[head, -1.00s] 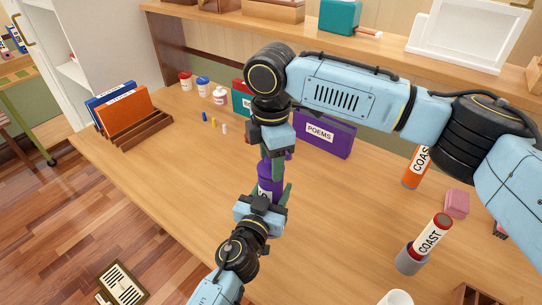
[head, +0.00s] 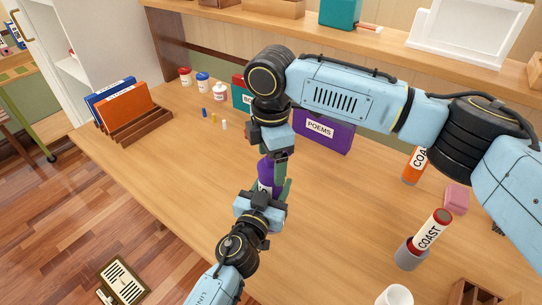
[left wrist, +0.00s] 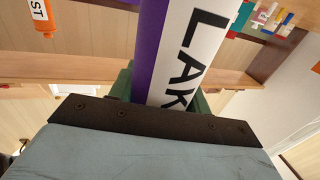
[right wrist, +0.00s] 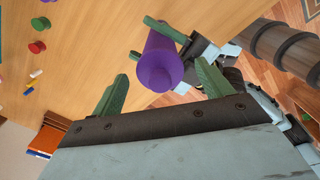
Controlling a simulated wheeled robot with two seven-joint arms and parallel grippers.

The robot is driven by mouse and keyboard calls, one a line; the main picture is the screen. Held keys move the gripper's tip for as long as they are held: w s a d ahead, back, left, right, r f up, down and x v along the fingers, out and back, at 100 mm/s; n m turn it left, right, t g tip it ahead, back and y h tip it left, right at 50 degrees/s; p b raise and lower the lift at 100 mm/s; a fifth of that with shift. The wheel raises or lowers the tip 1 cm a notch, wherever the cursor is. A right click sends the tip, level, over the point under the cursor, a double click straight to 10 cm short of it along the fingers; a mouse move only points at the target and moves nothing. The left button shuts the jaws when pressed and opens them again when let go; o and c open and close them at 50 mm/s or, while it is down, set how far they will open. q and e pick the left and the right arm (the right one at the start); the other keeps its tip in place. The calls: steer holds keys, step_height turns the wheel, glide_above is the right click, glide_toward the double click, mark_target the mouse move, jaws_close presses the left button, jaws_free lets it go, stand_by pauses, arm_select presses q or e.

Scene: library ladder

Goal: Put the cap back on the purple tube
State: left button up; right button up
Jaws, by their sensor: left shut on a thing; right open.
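The purple tube (head: 266,176) stands roughly upright in my left gripper (head: 270,190), above the table. In the left wrist view the tube (left wrist: 185,50) shows purple and a white label reading "LAK", between the green fingers. My right gripper (head: 277,165) is open, just above the tube's top. In the right wrist view, its fingers (right wrist: 160,75) are spread with nothing between them, and the tube's round purple end (right wrist: 158,75) faces the camera. The join is not clear.
An orange tube (head: 413,167), pink block (head: 456,199) and white cup (head: 395,296) stand to the right. The purple POEMS book (head: 325,135) is behind my right arm. The table's left middle is clear.

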steer(key=shift+r, duration=0.1)
step_height(320, 180, up, 12)
stand_by(0.4)
arm_select(q)
steer(key=o, duration=1.4)
steer(key=shift+o, duration=0.2)
steer(key=v, duration=1.3)
steer(key=shift+s, duration=0.2)
arm_select(e)
steer(key=shift+f, duration=0.3)
arm_select(q)
steer(key=shift+a, duration=0.15)
